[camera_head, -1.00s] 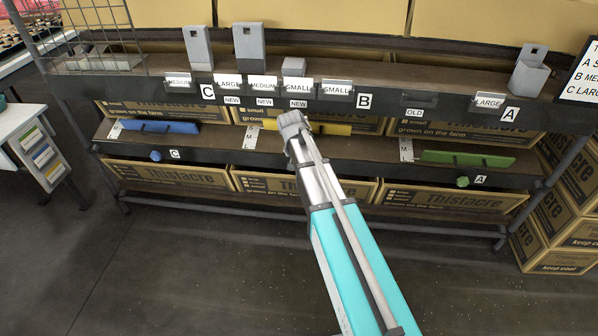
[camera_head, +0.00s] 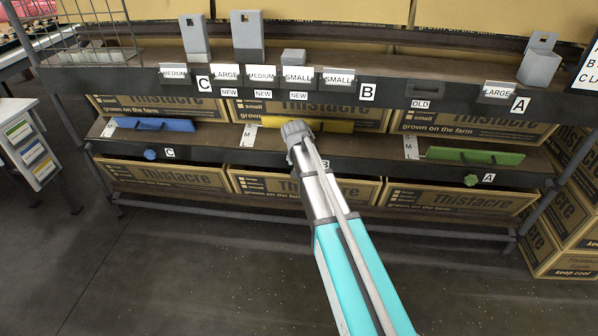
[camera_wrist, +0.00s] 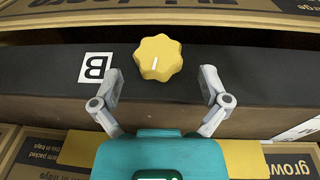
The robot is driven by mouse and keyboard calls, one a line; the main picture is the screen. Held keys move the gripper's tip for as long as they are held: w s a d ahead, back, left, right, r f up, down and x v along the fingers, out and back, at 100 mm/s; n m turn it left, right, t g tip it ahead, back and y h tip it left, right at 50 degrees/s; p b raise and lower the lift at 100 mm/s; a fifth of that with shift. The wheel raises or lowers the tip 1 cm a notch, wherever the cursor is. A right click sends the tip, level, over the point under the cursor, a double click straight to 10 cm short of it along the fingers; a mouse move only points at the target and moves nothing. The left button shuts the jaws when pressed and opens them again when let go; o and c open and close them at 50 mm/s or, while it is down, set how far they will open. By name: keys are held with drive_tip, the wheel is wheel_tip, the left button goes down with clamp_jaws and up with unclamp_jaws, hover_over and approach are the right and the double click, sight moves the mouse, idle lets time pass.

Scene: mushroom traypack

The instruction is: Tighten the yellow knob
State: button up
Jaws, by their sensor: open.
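The yellow knob (camera_wrist: 158,58) sticks out of the dark shelf edge beside a white B label (camera_wrist: 96,67) in the wrist view. It has a scalloped rim and a short white line on its face. My gripper (camera_wrist: 161,73) is open, with one finger to each side of the knob. The fingertips lie a little below the knob in the picture, and I see no contact. In the head view my gripper (camera_head: 297,132) is in front of the lower shelf's middle and hides the knob. A yellow bar (camera_head: 338,125) lies on that shelf just behind.
A blue knob (camera_head: 151,155) at C and a green knob (camera_head: 471,180) at A sit on the same shelf edge. A blue bar (camera_head: 160,125) and a green bar (camera_head: 480,156) lie above them. Cardboard boxes (camera_head: 180,177) stand below. The floor in front is clear.

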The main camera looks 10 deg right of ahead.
drive_tip(key=shift+b+x, duration=0.95)
drive_tip(key=shift+x, duration=0.35)
drive_tip(key=c, duration=1.1)
drive_tip(key=shift+a, duration=0.35)
drive_tip(key=shift+d, duration=0.2)
drive_tip(key=shift+c, duration=0.2)
